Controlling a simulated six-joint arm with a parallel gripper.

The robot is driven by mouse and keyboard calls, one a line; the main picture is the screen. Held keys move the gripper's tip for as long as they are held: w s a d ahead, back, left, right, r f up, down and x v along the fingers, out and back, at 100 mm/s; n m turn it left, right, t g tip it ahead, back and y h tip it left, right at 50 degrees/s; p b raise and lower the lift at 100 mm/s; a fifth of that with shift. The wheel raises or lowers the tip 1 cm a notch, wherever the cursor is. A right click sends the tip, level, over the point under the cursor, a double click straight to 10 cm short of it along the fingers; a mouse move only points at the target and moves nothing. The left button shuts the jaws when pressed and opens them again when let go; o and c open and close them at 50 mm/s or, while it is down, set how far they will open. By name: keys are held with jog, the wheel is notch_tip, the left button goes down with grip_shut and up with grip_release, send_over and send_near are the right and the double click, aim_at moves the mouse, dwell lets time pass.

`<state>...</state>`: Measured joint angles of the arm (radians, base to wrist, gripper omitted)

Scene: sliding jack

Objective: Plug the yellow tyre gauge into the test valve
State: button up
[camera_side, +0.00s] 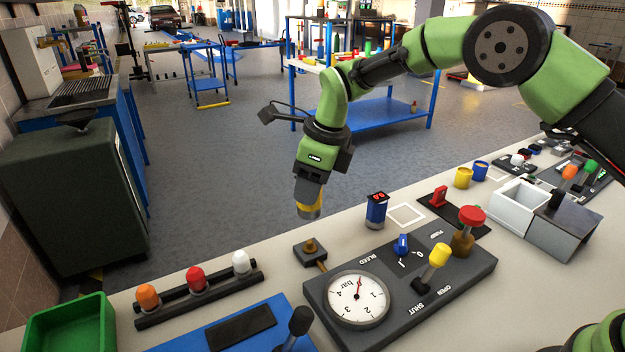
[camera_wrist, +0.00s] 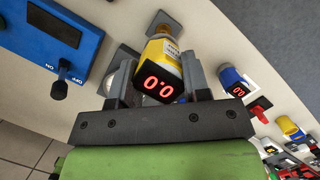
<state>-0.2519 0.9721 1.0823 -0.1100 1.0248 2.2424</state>
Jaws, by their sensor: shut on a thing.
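The yellow tyre gauge (camera_side: 309,207) is in my gripper (camera_side: 312,190), which is shut on it and points down. In the wrist view the gauge (camera_wrist: 163,58) lies between my two fingers (camera_wrist: 155,85), its red display reading 0.0. The test valve (camera_side: 310,246) is a brass fitting on a small dark block, joined by a brass pipe to the dark gauge panel (camera_side: 440,290). In the side view the gauge hangs above the valve with a visible gap. In the wrist view the valve (camera_wrist: 164,24) shows just beyond the gauge, which hides part of it.
A blue gauge (camera_side: 376,212) stands right of the valve, by a white square outline. The panel carries a round dial (camera_side: 357,299) and several levers. A rack of coloured caps (camera_side: 196,281) and a green bin (camera_side: 70,328) are at the left.

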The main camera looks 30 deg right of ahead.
jog(key=shift+f, duration=2.65)
jog(key=shift+f, duration=1.25)
jog(key=shift+r, duration=0.95)
jog(key=shift+f, duration=1.2)
jog(key=o, duration=1)
jog(key=v, duration=1)
